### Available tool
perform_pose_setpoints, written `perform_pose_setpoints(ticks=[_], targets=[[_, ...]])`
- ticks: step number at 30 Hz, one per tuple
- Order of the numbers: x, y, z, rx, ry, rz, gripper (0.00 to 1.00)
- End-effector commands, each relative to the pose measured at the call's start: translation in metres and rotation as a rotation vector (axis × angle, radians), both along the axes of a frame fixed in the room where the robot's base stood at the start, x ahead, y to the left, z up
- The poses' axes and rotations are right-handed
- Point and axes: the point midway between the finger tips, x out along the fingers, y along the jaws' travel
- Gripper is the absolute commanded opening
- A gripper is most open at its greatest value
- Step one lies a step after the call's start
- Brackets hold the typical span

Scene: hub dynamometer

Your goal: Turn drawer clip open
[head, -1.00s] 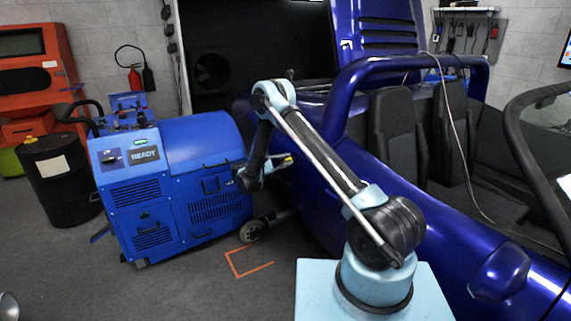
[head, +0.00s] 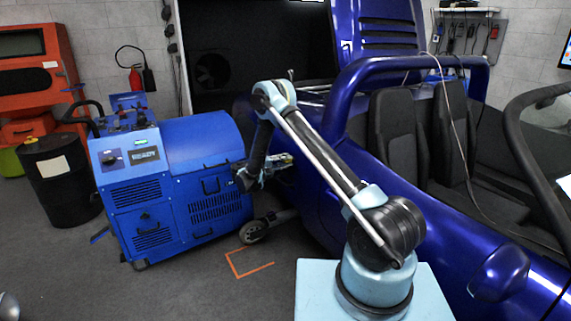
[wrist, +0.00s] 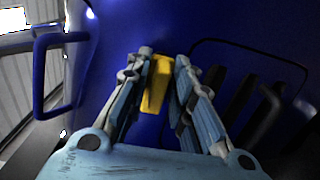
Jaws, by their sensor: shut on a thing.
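The drawer clip is a small yellow piece (wrist: 157,84) on a blue panel, in the middle of the wrist view. My gripper (wrist: 164,66) has one finger on each side of the clip and is shut on it. The clip stands roughly upright, tilted slightly. In the head view my gripper (head: 246,180) is at the right side of the blue dynamometer cabinet (head: 180,185). The clip cannot be made out there.
A blue pull handle (wrist: 42,75) is left of the clip in the wrist view. Dark slots (wrist: 262,112) are to its right. The blue car (head: 330,195) stands close to the arm's right. A black drum (head: 60,178) is left of the cabinet.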

Motion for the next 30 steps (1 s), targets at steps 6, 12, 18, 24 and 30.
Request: perform_pose_setpoints(ticks=[6, 12, 18, 24, 30], targets=[[-0.0018, -0.0017, -0.0025, 0.016, -0.015, -0.005, 0.0], [-0.0019, -0.0018, -0.0028, 0.018, -0.016, -0.006, 0.0], [-0.0019, -0.0019, -0.0029, 0.017, -0.015, -0.006, 0.32], [-0.0012, -0.0012, -0.0017, 0.016, -0.016, -0.004, 0.32], [-0.0041, 0.0047, -0.0013, 0.015, -0.017, -0.001, 0.32]])
